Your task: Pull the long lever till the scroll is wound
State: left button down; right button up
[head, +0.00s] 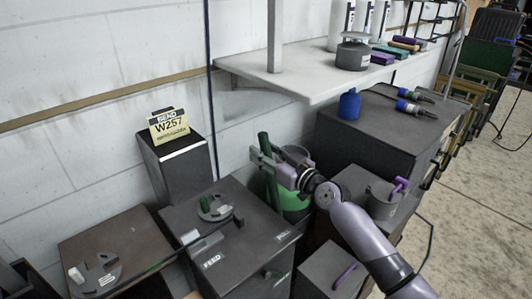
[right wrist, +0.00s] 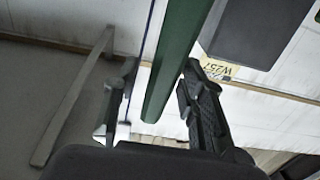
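My right gripper (head: 267,165) is at this handle, above the box's back right corner. In the right wrist view the green bar (right wrist: 174,65) runs between the two spread fingers (right wrist: 155,100), with gaps showing on both sides. I cannot tell whether a finger touches it. On the box top is a round dial with a small green piece (head: 214,206). No scroll can be clearly made out. My left gripper is not in view.
A sign reading W257 (head: 169,126) stands on a dark pedestal (head: 180,168). A white shelf (head: 310,82) overhangs at the back.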

grip_shut()
dwell(0.3)
dwell(0.5)
